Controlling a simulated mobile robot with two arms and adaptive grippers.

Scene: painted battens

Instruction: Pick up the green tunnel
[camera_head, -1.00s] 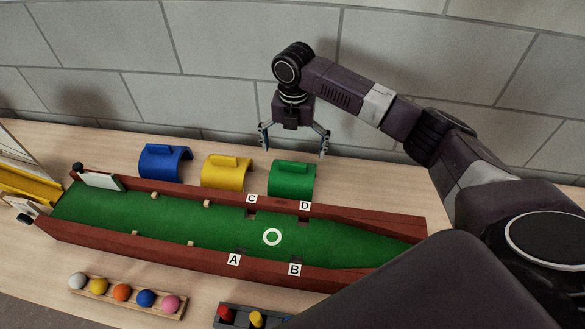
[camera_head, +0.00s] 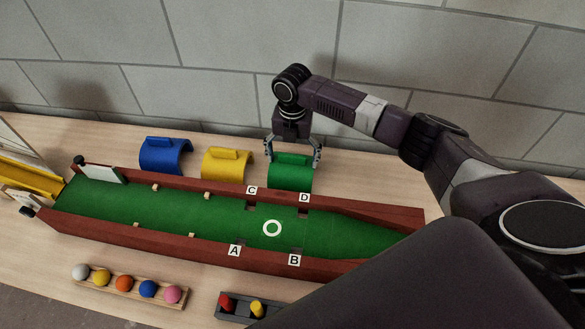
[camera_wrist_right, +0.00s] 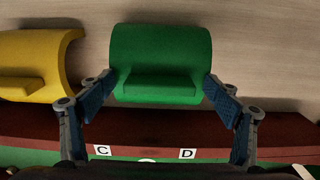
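The green tunnel (camera_head: 291,178) stands on the table behind the trough, at the right end of a row of tunnels. It is a half-round arch with a block handle on top. In the right wrist view the tunnel (camera_wrist_right: 160,58) fills the top middle, its handle facing the camera. My right gripper (camera_head: 293,160) is open and lowered over the tunnel. In the right wrist view its fingers (camera_wrist_right: 160,82) are spread on either side of the handle, with small gaps seeming to remain at its ends. My left gripper is not in view.
The yellow tunnel (camera_head: 225,165) and blue tunnel (camera_head: 165,157) stand to the left. The red-walled trough (camera_head: 180,234) with a green floor lies just in front. A ball rack (camera_head: 130,291) and a peg holder (camera_head: 238,310) lie nearer. The block wall rises behind.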

